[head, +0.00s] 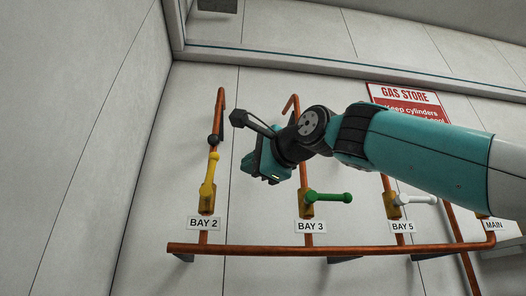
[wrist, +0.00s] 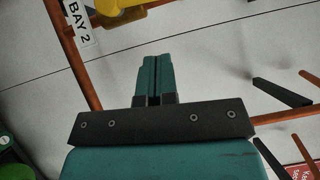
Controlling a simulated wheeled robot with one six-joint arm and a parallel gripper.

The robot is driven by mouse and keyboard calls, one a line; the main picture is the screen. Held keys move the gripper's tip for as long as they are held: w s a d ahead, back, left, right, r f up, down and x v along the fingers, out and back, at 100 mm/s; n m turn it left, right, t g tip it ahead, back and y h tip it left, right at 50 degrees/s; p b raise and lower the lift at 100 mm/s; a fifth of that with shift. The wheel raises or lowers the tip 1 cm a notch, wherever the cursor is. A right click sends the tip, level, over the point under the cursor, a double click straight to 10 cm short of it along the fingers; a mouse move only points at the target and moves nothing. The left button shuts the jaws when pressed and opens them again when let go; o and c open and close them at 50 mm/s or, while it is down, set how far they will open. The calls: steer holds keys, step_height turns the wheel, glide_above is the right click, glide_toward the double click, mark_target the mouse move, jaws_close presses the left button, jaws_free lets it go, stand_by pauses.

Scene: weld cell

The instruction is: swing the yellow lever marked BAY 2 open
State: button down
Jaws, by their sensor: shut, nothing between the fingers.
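The yellow lever (head: 208,182) sits on the copper pipe above the BAY 2 label (head: 203,223). Its handle points up, nearly in line with the pipe and leaning slightly right. Part of the yellow lever (wrist: 120,8) and the label (wrist: 79,22) show at the top left of the wrist view. My gripper (head: 246,164) is to the right of the lever, between the BAY 2 and BAY 3 pipes, apart from the lever. In the wrist view its teal fingers (wrist: 152,75) are together with nothing between them.
A green lever (head: 329,197) at BAY 3 points right, just below my gripper. A white lever (head: 416,200) at BAY 5 also points right. A horizontal copper pipe (head: 260,248) runs below the labels. Bare wall (head: 100,190) lies left of BAY 2.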

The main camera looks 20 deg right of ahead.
mark_target(210, 175)
steer(key=w+a+p, duration=0.3)
steer(key=w+a, duration=0.1)
steer(key=a, duration=0.1)
steer(key=shift+w+r, duration=0.15)
steer(key=shift+r, duration=0.15)
